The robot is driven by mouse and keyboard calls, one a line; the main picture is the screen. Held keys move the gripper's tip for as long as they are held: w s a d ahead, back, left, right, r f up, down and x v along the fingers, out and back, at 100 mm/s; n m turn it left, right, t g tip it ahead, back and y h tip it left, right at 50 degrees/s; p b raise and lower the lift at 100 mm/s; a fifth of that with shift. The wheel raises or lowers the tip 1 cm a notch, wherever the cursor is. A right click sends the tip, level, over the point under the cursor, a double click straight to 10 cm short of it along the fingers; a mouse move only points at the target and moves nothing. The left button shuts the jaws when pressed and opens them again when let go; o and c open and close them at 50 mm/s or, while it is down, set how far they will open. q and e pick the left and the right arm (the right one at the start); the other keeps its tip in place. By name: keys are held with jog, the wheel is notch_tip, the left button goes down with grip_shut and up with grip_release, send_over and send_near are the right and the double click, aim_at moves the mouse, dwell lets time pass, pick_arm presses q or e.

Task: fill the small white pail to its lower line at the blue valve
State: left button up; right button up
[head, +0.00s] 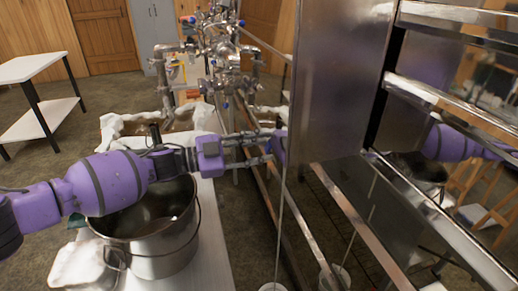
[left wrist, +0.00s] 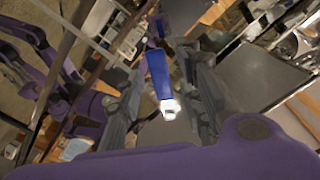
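My left gripper (head: 255,148) reaches in from the left to the steel panel, its two fingers apart. In the left wrist view a blue bar with a white end (left wrist: 158,75), apparently the blue valve's handle, lies between the fingers, with gaps on both sides. The head view does not show the handle clearly. A small white round rim (head: 272,287), apparently the white pail, is cut off by the bottom edge. A thin pale line runs down to it from near the gripper; I cannot tell whether it is liquid or a rod. The pail's lines and contents are hidden. My right gripper is not in view.
The shiny steel panel (head: 335,85) and rails close off the right and show reflections. Pipes and valves (head: 228,60) stand behind. A white side table (head: 32,67) is at far left.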

pick_arm(q)
grip_shut()
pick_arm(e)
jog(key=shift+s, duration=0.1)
pick_arm(q)
jog(key=shift+w, duration=0.1)
jog(key=shift+w+a+r+m, duration=0.15)
jog(key=shift+w+r+m, duration=0.25)
jog(key=shift+r+m, duration=0.95)
jog(key=shift+w+a+r+m, duration=0.15)
jog(key=shift+w+r+m, duration=0.25)
jog(key=shift+m, duration=1.85)
jog(key=shift+w+a+r+m, duration=0.15)
jog(key=shift+w+r+m, duration=0.2)
jog(key=shift+r+m, duration=1)
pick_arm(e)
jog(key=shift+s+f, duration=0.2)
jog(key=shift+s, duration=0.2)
pick_arm(q)
jog(key=shift+f+m, duration=0.45)
jog(key=shift+m, duration=0.1)
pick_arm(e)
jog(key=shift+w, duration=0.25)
